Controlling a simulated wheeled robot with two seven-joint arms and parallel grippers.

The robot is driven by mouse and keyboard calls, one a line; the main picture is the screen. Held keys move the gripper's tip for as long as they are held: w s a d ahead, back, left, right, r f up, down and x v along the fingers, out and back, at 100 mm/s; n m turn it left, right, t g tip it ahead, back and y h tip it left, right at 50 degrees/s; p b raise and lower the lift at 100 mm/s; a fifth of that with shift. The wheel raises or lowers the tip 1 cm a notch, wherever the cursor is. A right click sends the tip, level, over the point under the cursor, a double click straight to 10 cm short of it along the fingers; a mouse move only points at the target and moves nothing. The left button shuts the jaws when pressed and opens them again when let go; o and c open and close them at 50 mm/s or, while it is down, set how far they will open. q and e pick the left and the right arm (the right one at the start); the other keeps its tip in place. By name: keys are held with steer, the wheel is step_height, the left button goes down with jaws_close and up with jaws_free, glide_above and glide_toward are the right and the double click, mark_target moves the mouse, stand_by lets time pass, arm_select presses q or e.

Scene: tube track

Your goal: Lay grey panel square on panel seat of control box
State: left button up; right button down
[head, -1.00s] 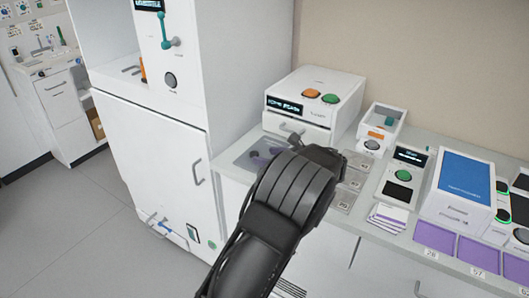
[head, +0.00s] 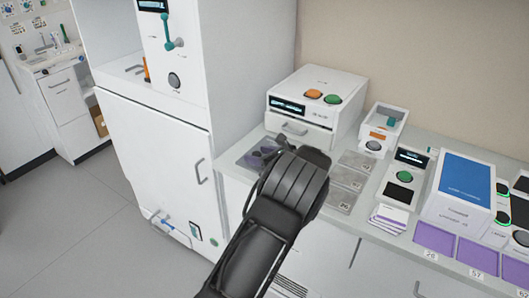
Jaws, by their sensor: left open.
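I cannot tell for sure which thing is the grey panel. Several thin grey squares (head: 349,179) lie flat in a row on the counter, just right of my left arm. The control box and its panel seat are not clearly identifiable; a white box with a display, an orange button and a green button (head: 316,105) stands behind my gripper. My left gripper (head: 276,153) is open over the counter in front of that box, mostly hidden behind its own wrist. My right gripper is not in view.
A tall white cabinet (head: 157,150) stands at left. To the right are an open white bin (head: 384,127), a small device with a green button (head: 404,176), stacked cards (head: 389,218), a blue-topped box (head: 464,178) and purple mats (head: 433,239). The floor at left is clear.

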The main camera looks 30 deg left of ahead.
arm_select(q)
steer(key=shift+x, duration=0.8)
jaws_close()
stand_by(0.4)
